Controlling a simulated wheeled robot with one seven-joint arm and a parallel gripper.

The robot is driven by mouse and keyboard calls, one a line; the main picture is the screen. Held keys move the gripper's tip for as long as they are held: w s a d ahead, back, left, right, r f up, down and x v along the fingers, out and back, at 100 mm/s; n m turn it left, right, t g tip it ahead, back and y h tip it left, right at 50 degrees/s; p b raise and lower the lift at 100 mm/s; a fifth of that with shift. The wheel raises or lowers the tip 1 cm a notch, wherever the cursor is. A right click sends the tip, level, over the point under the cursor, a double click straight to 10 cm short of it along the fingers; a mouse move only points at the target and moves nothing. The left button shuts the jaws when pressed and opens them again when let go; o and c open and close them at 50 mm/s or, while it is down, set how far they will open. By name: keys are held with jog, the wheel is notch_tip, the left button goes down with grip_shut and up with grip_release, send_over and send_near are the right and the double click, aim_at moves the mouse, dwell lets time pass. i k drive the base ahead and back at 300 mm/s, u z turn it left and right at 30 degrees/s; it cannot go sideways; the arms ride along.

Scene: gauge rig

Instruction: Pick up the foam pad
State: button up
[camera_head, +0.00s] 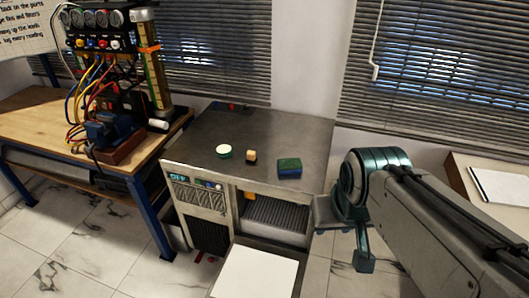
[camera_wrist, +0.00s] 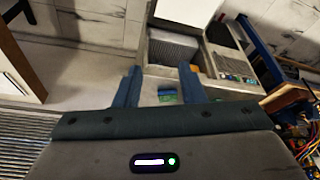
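A small rectangular block with a green top and dark blue sides (camera_head: 289,167) lies on the grey cabinet top near its front right corner. It looks most like the foam pad. A green patch, probably the same pad (camera_wrist: 167,94), shows between the finger bases in the wrist view, partly hidden by my gripper body. My gripper (camera_wrist: 160,72) is open, its two blue fingers apart with nothing held. In the head view my arm's end is right of the cabinet, apart from the pad; the fingers are hard to make out there.
A wooden bench (camera_head: 35,118) with gauges and hoses is at left. A white panel (camera_head: 256,272) is in front. A side table (camera_head: 460,172) is at right.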

aim_at(252, 158)
jog(key=i, duration=0.95)
